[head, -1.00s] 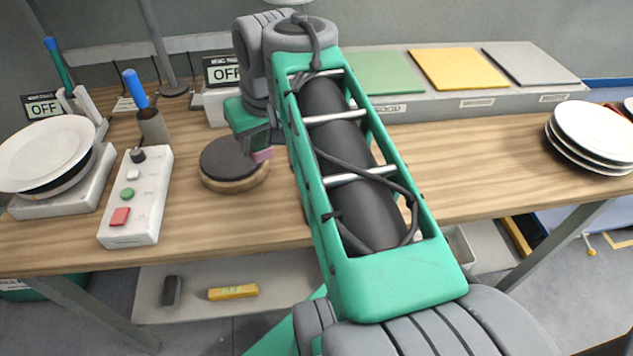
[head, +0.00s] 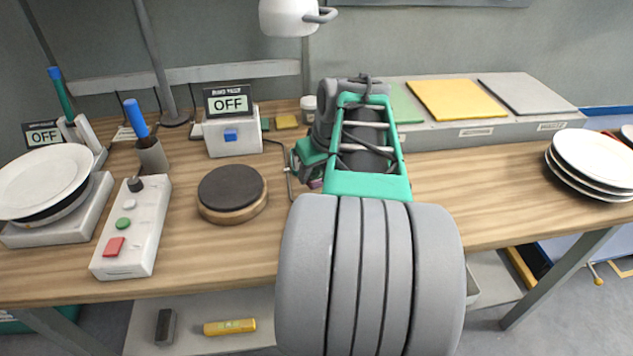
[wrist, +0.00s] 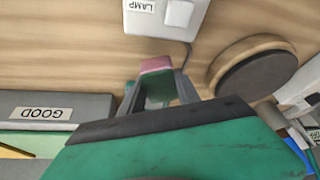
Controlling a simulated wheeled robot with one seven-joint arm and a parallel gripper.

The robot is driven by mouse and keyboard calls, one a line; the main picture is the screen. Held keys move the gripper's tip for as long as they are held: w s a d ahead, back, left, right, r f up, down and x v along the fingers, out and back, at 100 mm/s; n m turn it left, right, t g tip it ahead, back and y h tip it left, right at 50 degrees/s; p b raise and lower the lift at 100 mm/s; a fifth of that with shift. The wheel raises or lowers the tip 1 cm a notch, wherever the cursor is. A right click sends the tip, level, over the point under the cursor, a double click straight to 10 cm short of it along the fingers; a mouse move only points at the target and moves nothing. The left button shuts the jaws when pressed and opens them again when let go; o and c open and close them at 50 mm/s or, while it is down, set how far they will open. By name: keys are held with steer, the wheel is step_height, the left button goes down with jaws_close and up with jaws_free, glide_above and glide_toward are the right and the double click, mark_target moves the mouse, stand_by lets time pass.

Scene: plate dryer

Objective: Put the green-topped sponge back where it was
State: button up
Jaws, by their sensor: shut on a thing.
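My gripper (wrist: 157,76) is shut on a small pink-sided block, the sponge (wrist: 157,64), held between its two grey fingertips. In the head view my gripper (head: 311,175) is above the wooden table, right of the round dark-topped disc. Only a small pinkish bit of the sponge (head: 316,184) shows there, with the rest hidden by my arm. I cannot tell how high it is above the table. A yellowish block (head: 286,120) lies at the back of the table, right of the white switch box.
The round disc (head: 231,191) and white switch box (head: 233,137) with its cord are near my gripper. A raised shelf with green, yellow (head: 455,99) and grey mats is behind; more plates (head: 592,160) stand right.

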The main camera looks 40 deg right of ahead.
mark_target(316, 183)
steer(key=shift+d+f, duration=0.2)
steer(key=shift+f, duration=0.8)
steer(key=shift+d+f, duration=0.2)
steer(key=shift+f, duration=0.75)
steer(key=shift+f, duration=0.2)
steer(key=o, duration=1.2)
steer(key=p+v, duration=0.1)
steer(key=v, duration=1.1)
steer(key=shift+r, duration=0.2)
